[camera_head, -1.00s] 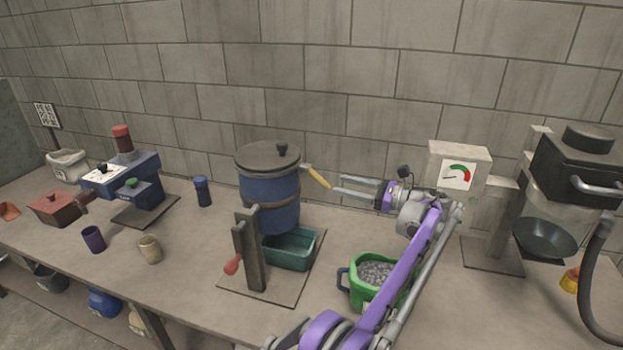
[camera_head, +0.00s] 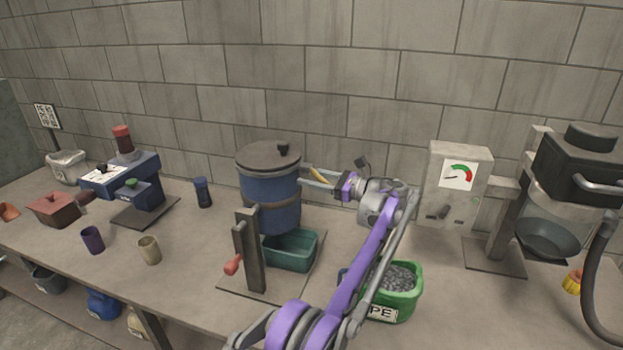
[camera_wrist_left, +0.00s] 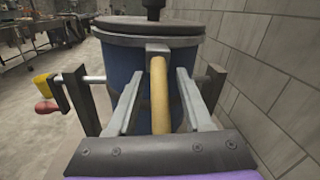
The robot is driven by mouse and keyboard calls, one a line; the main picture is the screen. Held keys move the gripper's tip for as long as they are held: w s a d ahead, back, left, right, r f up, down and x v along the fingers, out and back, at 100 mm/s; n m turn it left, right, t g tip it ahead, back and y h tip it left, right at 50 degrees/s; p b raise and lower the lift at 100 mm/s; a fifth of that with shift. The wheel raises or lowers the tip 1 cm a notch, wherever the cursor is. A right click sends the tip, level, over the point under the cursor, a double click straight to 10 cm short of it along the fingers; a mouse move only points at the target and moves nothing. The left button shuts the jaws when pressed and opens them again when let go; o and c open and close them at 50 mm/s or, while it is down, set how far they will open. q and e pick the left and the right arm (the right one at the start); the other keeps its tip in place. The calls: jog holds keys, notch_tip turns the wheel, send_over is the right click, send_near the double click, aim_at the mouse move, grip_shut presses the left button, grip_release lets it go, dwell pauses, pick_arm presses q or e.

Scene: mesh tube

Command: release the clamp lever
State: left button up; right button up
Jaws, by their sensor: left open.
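The clamp lever is a yellow handle (camera_head: 319,174) that sticks out from the upper side of the blue drum (camera_head: 270,200), just below its dark lid (camera_head: 268,156). My left gripper (camera_head: 318,179) is open at the lever. In the left wrist view the lever (camera_wrist_left: 159,100) lies lengthwise between the two spread fingers of my left gripper (camera_wrist_left: 160,78), with a gap showing on each side. The lever's base meets a grey bracket on the drum (camera_wrist_left: 120,62). The fingers partly hide the lever in the head view. My right gripper is not in view.
A green bucket of grey pieces (camera_head: 402,297) is partly behind my arm. A gauge box (camera_head: 458,174) stands right, and the block wall runs close behind.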

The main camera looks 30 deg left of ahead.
pick_arm(q)
grip_shut()
dwell(1.3)
